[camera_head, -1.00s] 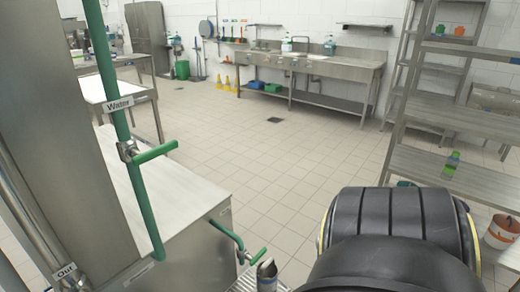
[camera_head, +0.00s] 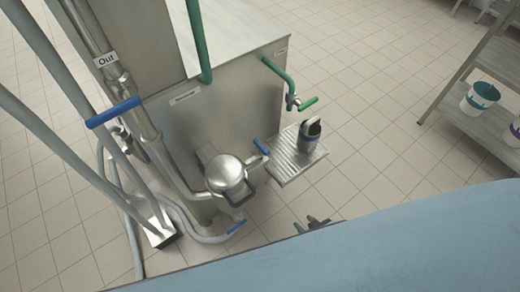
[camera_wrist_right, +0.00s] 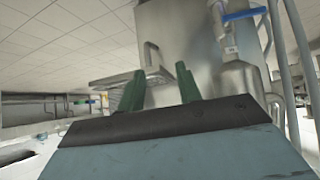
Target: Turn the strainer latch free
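The strainer (camera_head: 226,172) is a round steel pot with a domed lid on the front of the steel machine, left of centre in the head view. A dark bent latch handle (camera_head: 240,198) sticks out at its front edge. My left gripper is not in view.
Pipes with a blue handle (camera_head: 113,112) and hoses stand at left. A shelf (camera_head: 478,123) with buckets is at right. The floor between is clear.

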